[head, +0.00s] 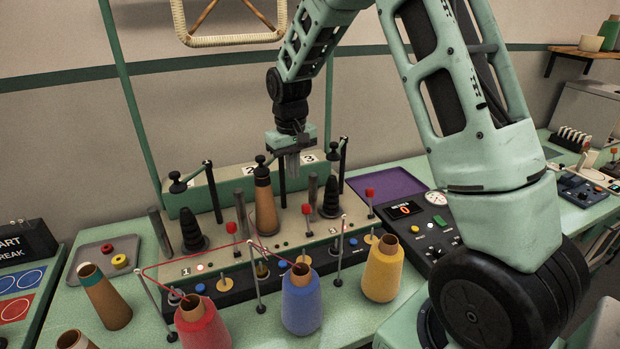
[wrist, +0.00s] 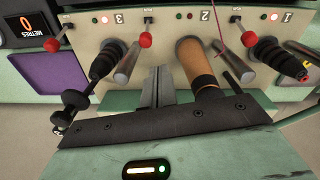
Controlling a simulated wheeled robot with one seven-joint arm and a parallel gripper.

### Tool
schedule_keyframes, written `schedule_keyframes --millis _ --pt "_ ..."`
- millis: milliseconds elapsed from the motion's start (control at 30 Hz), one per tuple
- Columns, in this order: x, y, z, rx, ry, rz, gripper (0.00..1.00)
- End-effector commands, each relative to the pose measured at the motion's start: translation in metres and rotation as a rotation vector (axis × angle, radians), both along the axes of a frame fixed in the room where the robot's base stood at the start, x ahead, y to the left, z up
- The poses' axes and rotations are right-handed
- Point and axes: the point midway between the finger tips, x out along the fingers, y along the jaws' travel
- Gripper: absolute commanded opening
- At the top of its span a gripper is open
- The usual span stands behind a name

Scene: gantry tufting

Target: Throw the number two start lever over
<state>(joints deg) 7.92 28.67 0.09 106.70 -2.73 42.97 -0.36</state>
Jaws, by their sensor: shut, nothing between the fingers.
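Three red-knobbed start levers stand along the front of the numbered machine deck. The number two lever (head: 306,209) is the middle one, just right of the brown cone in the head view. In the wrist view its red knob (wrist: 145,40) is between the black spindle and the brown cone. It looks near upright, at much the same slant as its neighbours. My gripper (head: 293,172) is shut and empty, pointing down above and behind this lever, apart from it. Its fingers (wrist: 158,88) show in the wrist view. The number one lever (head: 231,228) and number three lever (head: 369,192) stand either side.
The brown cone (head: 266,208) and grey posts stand close to the number two lever. Black spindles (head: 192,230) flank them. Red, blue (head: 301,304) and yellow (head: 382,270) cones stand in front, with thin guide rods and a red thread. A control box (head: 425,222) is at right.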

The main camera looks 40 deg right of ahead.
Motion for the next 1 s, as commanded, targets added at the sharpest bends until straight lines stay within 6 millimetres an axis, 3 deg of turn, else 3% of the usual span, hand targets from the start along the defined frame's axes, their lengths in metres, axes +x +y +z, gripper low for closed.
schedule_keyframes --millis 167,567,767,1000 --pt "0.005 -0.018 -0.001 -0.011 0.002 -0.026 0.00" --pt "0.005 -0.018 -0.004 -0.011 0.004 -0.026 0.00" --pt "0.004 -0.019 -0.029 -0.011 0.007 -0.026 0.00" --pt "0.005 -0.021 -0.072 -0.010 0.007 -0.027 0.00"
